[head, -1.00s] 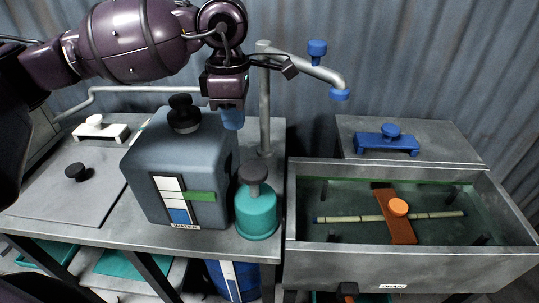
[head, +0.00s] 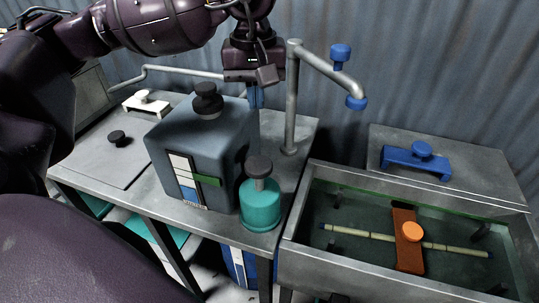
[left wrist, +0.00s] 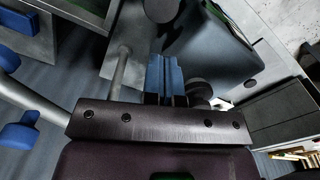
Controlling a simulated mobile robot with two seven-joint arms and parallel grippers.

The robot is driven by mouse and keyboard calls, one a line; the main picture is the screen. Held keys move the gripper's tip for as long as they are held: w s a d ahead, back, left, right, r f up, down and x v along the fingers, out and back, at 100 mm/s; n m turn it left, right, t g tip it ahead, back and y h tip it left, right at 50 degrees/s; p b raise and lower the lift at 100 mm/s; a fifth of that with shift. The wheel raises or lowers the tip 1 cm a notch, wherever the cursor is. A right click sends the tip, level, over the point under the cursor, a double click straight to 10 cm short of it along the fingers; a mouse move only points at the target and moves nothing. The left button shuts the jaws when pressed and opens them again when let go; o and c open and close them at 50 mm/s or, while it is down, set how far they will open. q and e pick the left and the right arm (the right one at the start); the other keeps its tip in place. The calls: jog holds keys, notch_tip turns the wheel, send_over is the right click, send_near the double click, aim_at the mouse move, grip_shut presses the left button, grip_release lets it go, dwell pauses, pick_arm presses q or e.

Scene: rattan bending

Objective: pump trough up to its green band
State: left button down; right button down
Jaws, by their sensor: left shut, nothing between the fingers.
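The metal trough (head: 325,276) stands at the right with dark greenish water in it. A green band (head: 430,191) runs along its inner back wall, above the water. An orange clamp (head: 408,262) lies across a pale cane (head: 455,246) in the trough. A teal pump (head: 261,212) with a dark knob (head: 259,165) stands at the bench's right edge. My left gripper (head: 256,97) is shut and empty, pointing down between the grey water tank (head: 196,146) and the upright pipe. Its blue fingers show together in the left wrist view (left wrist: 165,76). My right gripper is not in view.
The grey pipe (head: 291,110) rises right of my left gripper, its spout (head: 356,103) and blue knob (head: 340,53) reaching rightward. A blue clamp (head: 418,160) sits on the block behind the trough. A white-handled bracket (head: 146,104) and dark knob (head: 116,137) are at left.

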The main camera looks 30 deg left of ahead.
aim_at(259, 165)
pick_arm(q)
jog(key=m, duration=0.4)
jog(key=shift+s+d, duration=0.1)
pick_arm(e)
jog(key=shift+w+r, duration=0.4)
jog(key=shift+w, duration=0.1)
